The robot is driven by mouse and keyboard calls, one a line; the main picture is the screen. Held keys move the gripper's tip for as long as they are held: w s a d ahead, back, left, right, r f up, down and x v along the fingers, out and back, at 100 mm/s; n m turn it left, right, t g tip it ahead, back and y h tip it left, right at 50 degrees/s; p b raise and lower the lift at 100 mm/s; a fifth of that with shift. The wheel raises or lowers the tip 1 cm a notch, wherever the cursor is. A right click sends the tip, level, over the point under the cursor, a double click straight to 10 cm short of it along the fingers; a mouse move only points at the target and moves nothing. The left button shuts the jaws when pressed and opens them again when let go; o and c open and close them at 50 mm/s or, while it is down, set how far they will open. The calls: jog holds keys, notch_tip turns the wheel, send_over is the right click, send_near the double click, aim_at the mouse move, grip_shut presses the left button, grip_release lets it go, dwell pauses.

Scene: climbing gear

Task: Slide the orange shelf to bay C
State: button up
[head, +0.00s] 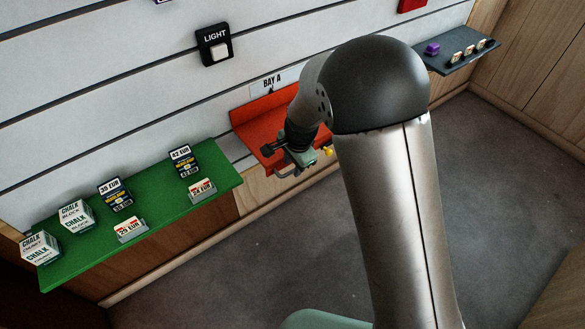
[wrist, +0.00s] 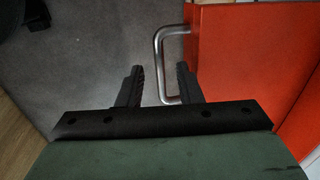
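The orange shelf (head: 262,113) hangs on the slatted wall under the BAY A sign (head: 271,84); my arm covers its right part. In the wrist view its orange surface (wrist: 240,60) fills the right side, and a bent metal handle (wrist: 159,55) sticks out from its edge. My gripper (wrist: 159,72) is open, with the handle's long bar between its two fingers. Gaps show on both sides of the bar. In the head view my gripper (head: 298,160) is at the shelf's front edge. No bay C sign is visible.
A green shelf (head: 150,205) with chalk boxes and price cards is on the left. A dark grey shelf (head: 455,57) with small items is at the upper right. A LIGHT switch (head: 215,45) is on the wall above. The grey floor (head: 270,255) in front is clear.

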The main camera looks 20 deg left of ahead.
jog(key=shift+w+a+f, duration=0.1)
jog(key=shift+f, duration=0.75)
grip_shut()
